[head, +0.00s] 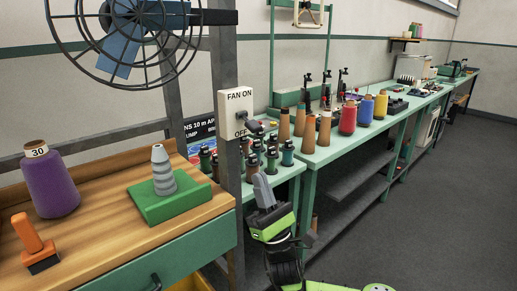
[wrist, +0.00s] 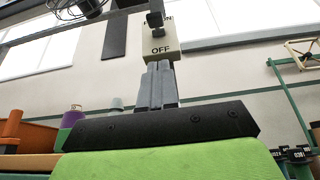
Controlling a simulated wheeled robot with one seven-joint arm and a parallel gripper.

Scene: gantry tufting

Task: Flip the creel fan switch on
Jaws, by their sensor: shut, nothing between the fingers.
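The creel fan switch is a cream box (head: 231,97) on a grey upright post, marked FAN ON at the top and OFF at the bottom. Its dark lever (head: 247,123) juts out from the face; I cannot tell for certain which way it is set. In the wrist view, the box (wrist: 172,48) and lever (wrist: 155,18) are straight ahead, beyond the fingertips, with OFF readable. My gripper (head: 263,182) is shut and empty, below and to the right of the box in the head view. In the wrist view, its grey fingers (wrist: 158,70) are together, pointing at the box's lower edge.
The caged fan (head: 125,35) hangs at upper left. A wooden-topped bench (head: 110,235) holds a purple cone (head: 50,187), a grey stepped cone on a green block (head: 165,200) and an orange-handled tool (head: 30,240). Green benches (head: 330,150) with cones run right. Floor at right is clear.

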